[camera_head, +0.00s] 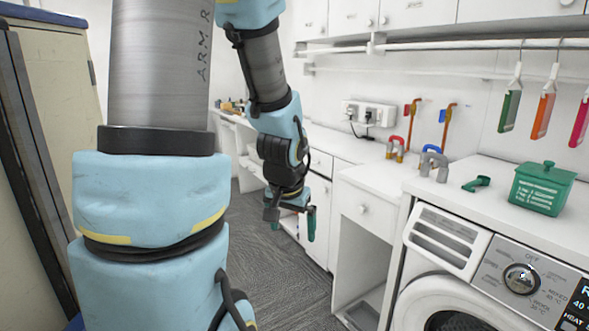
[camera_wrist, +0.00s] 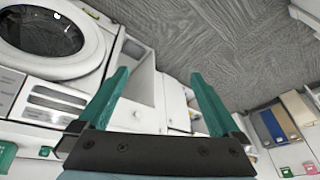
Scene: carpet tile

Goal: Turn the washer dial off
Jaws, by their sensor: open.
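The washer dial (camera_head: 522,279) is a round dark knob with a light ring on the grey control panel of the white washer (camera_head: 446,294), at the lower right of the head view. "OFF" is printed above it; where its pointer stands is too small to tell. My gripper (camera_head: 306,222) hangs in mid-air left of the washer, over the floor, well apart from the dial. In the wrist view my gripper (camera_wrist: 158,95) shows two green fingers spread wide with nothing between them. The washer door (camera_wrist: 45,35) shows at the upper left there; I cannot make out the dial in it.
A green box (camera_head: 542,190) and a small green scoop (camera_head: 477,184) stand on the counter above the washer. An open-fronted cabinet (camera_head: 366,240) stands left of the washer. The carpeted floor (camera_head: 268,275) is clear.

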